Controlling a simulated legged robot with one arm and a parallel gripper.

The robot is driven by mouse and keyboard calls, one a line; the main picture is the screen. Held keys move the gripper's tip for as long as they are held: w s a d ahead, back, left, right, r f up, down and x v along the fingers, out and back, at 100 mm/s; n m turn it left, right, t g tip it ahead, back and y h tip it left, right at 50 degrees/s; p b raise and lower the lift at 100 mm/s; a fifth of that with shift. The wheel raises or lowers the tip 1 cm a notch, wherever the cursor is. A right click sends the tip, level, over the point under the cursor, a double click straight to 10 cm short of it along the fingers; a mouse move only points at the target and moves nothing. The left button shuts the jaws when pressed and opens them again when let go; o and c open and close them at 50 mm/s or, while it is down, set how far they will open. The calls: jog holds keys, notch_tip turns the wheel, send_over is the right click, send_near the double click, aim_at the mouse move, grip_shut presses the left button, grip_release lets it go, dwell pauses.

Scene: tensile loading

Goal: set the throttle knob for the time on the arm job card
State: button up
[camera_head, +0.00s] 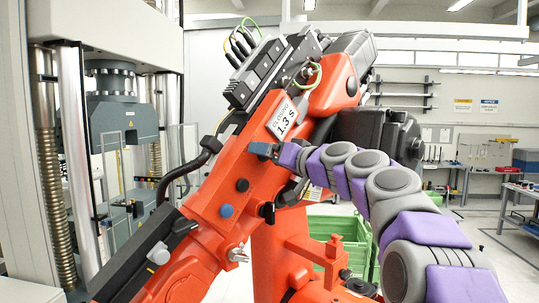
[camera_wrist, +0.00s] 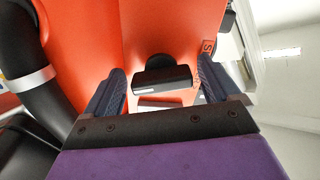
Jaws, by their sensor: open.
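The job card (camera_head: 285,120) is a white label on the large orange arm; it reads "1.3 s" under a smaller word that looks like "CLOSING". My gripper (camera_head: 264,150) is at the orange arm's face just below the card. In the wrist view my gripper (camera_wrist: 160,76) is open, with one dark blue finger on each side of a black bar-shaped knob (camera_wrist: 162,77). A gap shows between the knob and each finger. The knob seems to be the throttle knob; its pointer or scale is mostly hidden, with only a small "S" mark (camera_wrist: 207,46) beside it.
A black hose (camera_wrist: 38,65) runs along the left in the wrist view. A press (camera_head: 122,110) stands at the left, green crates (camera_head: 345,225) behind.

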jog(key=shift+w+d, duration=0.2)
jog(key=shift+d, duration=0.3)
jog(key=shift+s+r, duration=0.1)
jog(key=shift+s, duration=0.15)
jog(key=shift+c, duration=0.5)
jog(key=shift+s+a, duration=0.1)
jog(key=shift+a, duration=0.15)
jog(key=shift+c, duration=0.8)
jog(key=shift+a, duration=0.5)
jog(key=c, duration=0.3)
jog(key=shift+w+d, duration=0.1)
jog(key=shift+w, duration=0.1)
jog(key=c, duration=0.5)
